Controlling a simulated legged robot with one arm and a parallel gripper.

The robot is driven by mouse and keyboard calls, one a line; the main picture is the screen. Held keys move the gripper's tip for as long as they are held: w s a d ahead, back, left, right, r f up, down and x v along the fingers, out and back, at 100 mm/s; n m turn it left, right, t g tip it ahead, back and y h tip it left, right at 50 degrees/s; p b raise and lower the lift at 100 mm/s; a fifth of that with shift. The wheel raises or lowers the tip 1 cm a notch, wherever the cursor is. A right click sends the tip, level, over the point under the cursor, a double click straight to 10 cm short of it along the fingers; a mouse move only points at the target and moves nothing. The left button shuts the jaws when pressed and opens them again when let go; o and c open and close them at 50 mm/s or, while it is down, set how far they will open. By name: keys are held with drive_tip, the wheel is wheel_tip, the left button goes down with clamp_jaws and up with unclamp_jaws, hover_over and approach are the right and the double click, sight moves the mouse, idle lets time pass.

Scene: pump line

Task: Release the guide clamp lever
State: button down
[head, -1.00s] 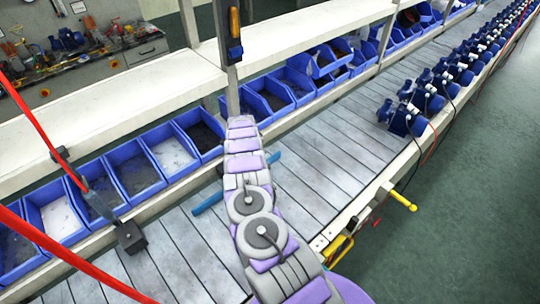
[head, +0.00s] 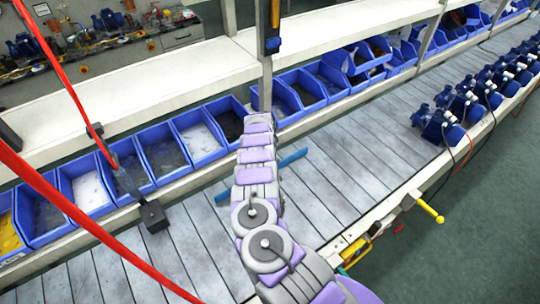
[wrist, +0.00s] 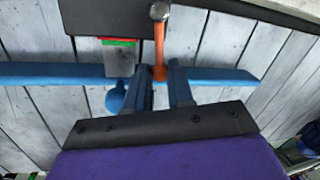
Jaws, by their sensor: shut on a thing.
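An orange lever (wrist: 159,48) with a grey rounded end at its top shows in the wrist view. I take it for the guide clamp lever. Its lower end sits between the two dark blue fingers of my gripper (wrist: 160,76), which is shut on it. A blue guide bar (wrist: 225,76) runs crosswise just behind the fingers. A blue round knob (wrist: 116,98) is left of the fingers. In the head view, the blue bar (head: 293,158) shows on both sides of my arm, which hides the lever and my gripper.
The slatted conveyor (head: 340,160) runs under my arm, with several blue pumps (head: 440,125) at right. Blue bins (head: 163,152) line its far side below a white shelf (head: 130,85). Red hoses (head: 65,80) cross the left. A yellow handle (head: 428,210) sticks out from the near edge.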

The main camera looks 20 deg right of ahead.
drive_tip(key=shift+w+a, duration=0.1)
drive_tip(key=shift+a, duration=0.1)
drive_tip(key=c, duration=1)
unclamp_jaws()
drive_tip(key=shift+d, duration=0.1)
